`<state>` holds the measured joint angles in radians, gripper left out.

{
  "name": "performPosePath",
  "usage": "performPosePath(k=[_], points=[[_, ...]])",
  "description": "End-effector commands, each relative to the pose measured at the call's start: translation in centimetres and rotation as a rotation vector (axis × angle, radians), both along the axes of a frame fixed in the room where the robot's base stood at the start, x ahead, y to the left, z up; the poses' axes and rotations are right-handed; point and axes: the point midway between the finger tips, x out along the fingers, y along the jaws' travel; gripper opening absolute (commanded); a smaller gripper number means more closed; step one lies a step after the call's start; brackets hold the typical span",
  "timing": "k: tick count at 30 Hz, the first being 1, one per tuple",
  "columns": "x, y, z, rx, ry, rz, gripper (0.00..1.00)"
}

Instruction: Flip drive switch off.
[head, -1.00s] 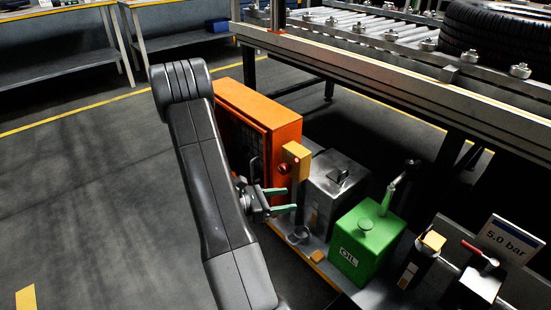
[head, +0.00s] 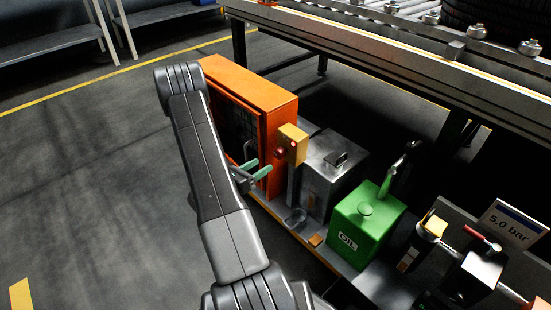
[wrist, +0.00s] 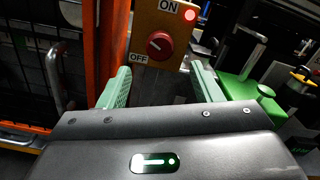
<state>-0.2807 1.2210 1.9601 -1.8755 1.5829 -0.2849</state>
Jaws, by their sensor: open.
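The drive switch is a yellow box (head: 292,144) on a post beside the orange cabinet. In the wrist view, its red round knob (wrist: 160,45) sits between an ON label above and an OFF label at lower left. A red lamp (wrist: 190,14) glows at the box's upper right. I cannot clearly tell which label the knob points at. My gripper (head: 258,168) is open and empty, to the left of and below the box in the head view. In the wrist view, its green fingers (wrist: 160,70) straddle the space below the knob, apart from it.
The orange cabinet (head: 250,100) stands close behind the gripper, with a bar handle (wrist: 53,75) on its front. A grey metal can (head: 332,170) and green oil can (head: 366,230) stand right of the switch. The conveyor frame (head: 400,60) runs behind. Floor at left is clear.

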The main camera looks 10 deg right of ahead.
Motion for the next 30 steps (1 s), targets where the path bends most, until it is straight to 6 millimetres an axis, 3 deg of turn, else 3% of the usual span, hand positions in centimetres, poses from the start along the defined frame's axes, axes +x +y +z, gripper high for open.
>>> performPosePath(k=[12,27,28,30], points=[[3.5,-5.3,-0.1,0.0,-0.002,-0.003,0.59],[4.3,-6.5,0.0,0.001,-0.001,0.0,0.59],[4.3,-6.5,0.0,0.001,-0.001,0.0,0.57],[4.3,-6.5,0.0,0.001,-0.001,0.0,0.43]])
